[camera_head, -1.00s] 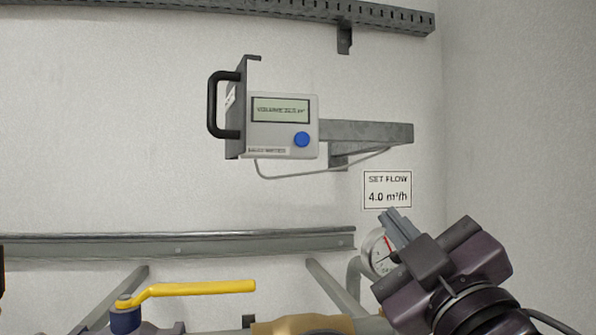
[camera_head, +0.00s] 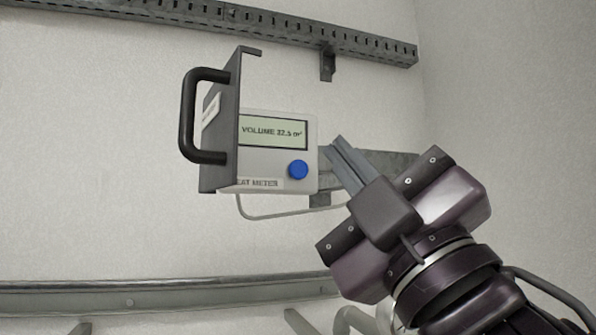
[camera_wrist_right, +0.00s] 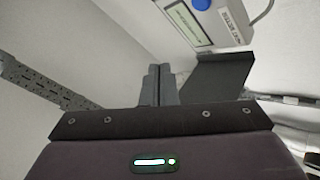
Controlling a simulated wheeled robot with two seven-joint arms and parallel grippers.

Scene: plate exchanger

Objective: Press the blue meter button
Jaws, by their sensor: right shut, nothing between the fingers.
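The heat meter (camera_head: 270,182) is a light grey box with a screen (camera_head: 272,133) that reads "VOLUME 22.5 m³". Its round blue button (camera_head: 298,169) is at the lower right of its face. My right gripper (camera_head: 334,146) is shut and empty, its fingertips just right of the meter's upper right edge and apart from the button in the picture. In the right wrist view the shut fingers (camera_wrist_right: 158,70) point up, and the meter (camera_wrist_right: 222,22) with the blue button (camera_wrist_right: 201,4) shows at the upper right. My left gripper is not in view.
A dark bracket plate (camera_head: 222,150) with a black handle (camera_head: 188,115) stands at the meter's left. A grey wall arm (camera_head: 390,163) runs behind my right gripper. A slotted rail (camera_head: 150,12) crosses above, and another rail (camera_head: 130,302) runs below.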

